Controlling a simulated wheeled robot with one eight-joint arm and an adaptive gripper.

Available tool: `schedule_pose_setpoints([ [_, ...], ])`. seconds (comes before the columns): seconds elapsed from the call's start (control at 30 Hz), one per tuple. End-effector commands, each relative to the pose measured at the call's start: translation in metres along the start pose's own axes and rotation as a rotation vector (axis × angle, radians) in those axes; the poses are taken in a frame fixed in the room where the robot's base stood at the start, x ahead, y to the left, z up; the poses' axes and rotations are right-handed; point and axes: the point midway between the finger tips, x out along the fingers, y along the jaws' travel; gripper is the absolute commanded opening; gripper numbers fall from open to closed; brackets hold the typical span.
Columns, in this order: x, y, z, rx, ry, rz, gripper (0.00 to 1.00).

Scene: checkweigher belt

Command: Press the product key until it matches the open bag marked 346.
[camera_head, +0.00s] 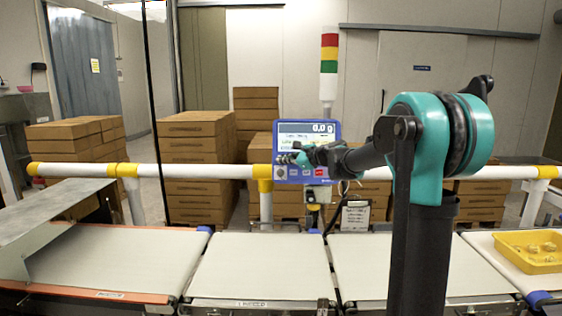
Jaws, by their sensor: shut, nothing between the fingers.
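The checkweigher display (320,129) is a blue panel on a post behind the belt. My gripper (283,159) is shut and empty in front of the panel's lower left part, and covers some of the screen. I cannot tell whether it touches a key.
A white and yellow rail (200,171) runs across behind the belts. The middle belt (255,265) is bare. A red, yellow and green light tower (329,53) stands behind the display. Brown boxes are stacked behind.

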Motion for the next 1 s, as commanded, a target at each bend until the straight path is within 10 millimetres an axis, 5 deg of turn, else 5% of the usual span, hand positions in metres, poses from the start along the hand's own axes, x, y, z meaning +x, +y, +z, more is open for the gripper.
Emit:
schedule_pose_setpoints([
  [1.0,-0.018,0.013,0.013,0.000,0.000,0.000,0.00],
])
